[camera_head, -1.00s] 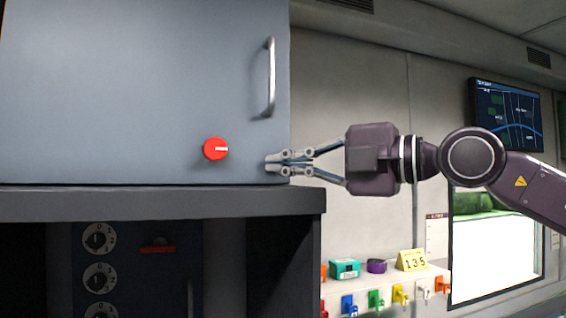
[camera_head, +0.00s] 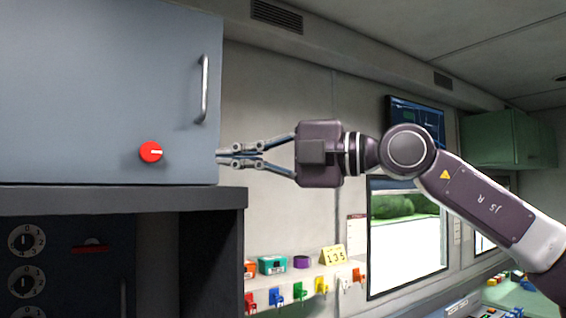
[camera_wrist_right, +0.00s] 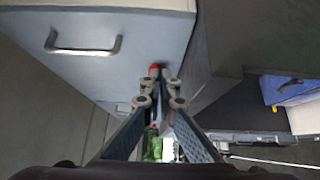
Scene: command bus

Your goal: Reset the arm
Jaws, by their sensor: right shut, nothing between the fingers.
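My right gripper (camera_head: 222,158) is shut and empty. It points left, at the right edge of a grey cabinet (camera_head: 90,70), with its fingertips close to that edge; I cannot tell if they touch it. The cabinet carries a red knob (camera_head: 151,152) with a white mark and a vertical metal handle (camera_head: 204,88). In the right wrist view the closed fingers (camera_wrist_right: 160,84) show in the middle, with the red knob (camera_wrist_right: 154,68) partly hidden just beyond them and the handle (camera_wrist_right: 82,44) at upper left. My left gripper is not in view.
A dark shelf edge (camera_head: 120,198) runs under the cabinet, above a panel with dials (camera_head: 27,241). Small coloured boxes (camera_head: 272,265) and hooks sit on a wall rack below my gripper. A screen (camera_head: 415,113) and a window (camera_head: 405,240) are behind my arm.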

